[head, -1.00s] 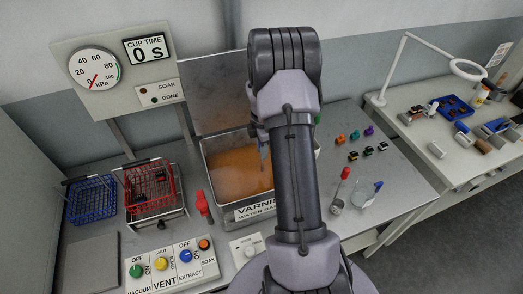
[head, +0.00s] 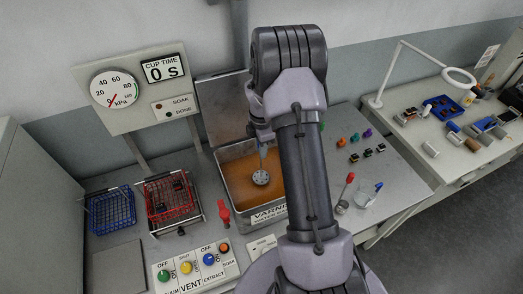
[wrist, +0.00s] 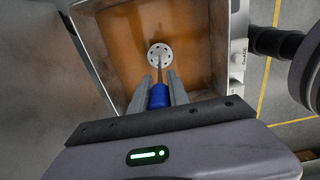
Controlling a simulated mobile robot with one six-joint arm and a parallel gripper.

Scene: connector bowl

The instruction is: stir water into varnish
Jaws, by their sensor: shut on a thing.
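The tank (head: 222,166) labelled varnish holds amber-brown liquid (head: 240,189); it also shows in the wrist view (wrist: 110,22). My gripper (wrist: 157,88) is shut on the blue handle (wrist: 159,97) of a stirrer. The stirrer's thin shaft ends in a pale perforated disc (wrist: 160,54). The disc (head: 261,177) is over the middle to right part of the tank in the head view. It shows whole, and I cannot tell whether it touches the liquid. A clear beaker (head: 367,194) stands right of my arm. Its contents are too small to tell.
Blue (head: 111,211) and red (head: 172,197) wire baskets stand left of the tank. A red handle (head: 224,215) and a button panel (head: 196,267) are in front. A red-handled tool (head: 347,190) and several small coloured parts (head: 367,133) lie to the right.

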